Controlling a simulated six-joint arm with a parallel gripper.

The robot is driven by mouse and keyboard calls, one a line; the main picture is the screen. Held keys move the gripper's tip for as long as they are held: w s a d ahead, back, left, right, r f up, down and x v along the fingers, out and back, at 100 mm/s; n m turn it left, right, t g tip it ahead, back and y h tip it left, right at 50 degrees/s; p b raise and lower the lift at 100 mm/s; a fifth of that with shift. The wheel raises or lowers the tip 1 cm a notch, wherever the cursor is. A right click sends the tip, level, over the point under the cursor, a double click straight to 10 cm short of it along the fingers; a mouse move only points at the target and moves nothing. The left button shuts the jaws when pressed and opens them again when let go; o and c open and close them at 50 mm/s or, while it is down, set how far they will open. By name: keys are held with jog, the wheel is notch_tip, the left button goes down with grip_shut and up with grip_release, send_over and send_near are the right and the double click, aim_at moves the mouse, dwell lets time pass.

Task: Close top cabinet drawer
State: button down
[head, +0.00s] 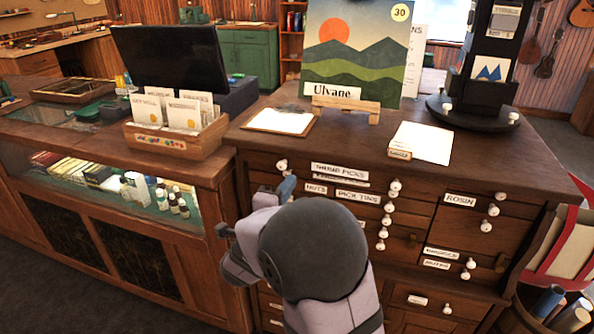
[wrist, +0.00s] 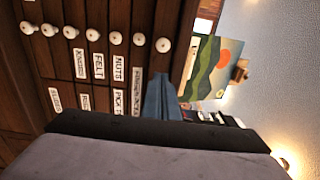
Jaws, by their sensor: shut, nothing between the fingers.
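The wooden cabinet (head: 560,180) stands ahead with rows of small labelled drawers and white knobs. Its top left drawer (head: 310,159) carries a label reading like "THUMB PICKS" and a white knob at each end. How far it stands out is hard to tell. My gripper (head: 287,186) is shut and empty, in front of the left end of the upper drawers, just below the left knob. In the wrist view the blue fingers (wrist: 160,96) are together near the top of the cabinet front; contact cannot be told. My wrist and arm hide the lower left drawers.
On the cabinet top are a landscape picture (head: 355,50) on an easel, a clipboard (head: 283,121), a paper pad (head: 424,142) and a dark stand (head: 473,113). A glass counter (head: 90,190) stands left, a basket of rolls (head: 560,310) right.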

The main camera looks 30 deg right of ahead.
aim_at(301, 162)
jog(key=x, duration=0.6)
jog(key=shift+w+d+p, duration=0.3)
jog(key=shift+p, duration=0.1)
jog(key=x, duration=0.4)
jog(key=shift+w+d, duration=0.15)
jog(key=shift+d, duration=0.05)
jog(key=shift+r, duration=0.25)
jog(key=shift+a, duration=0.2)
jog(key=v, duration=1.4)
jog(key=shift+f+b, duration=0.25)
jog(key=shift+b, duration=0.1)
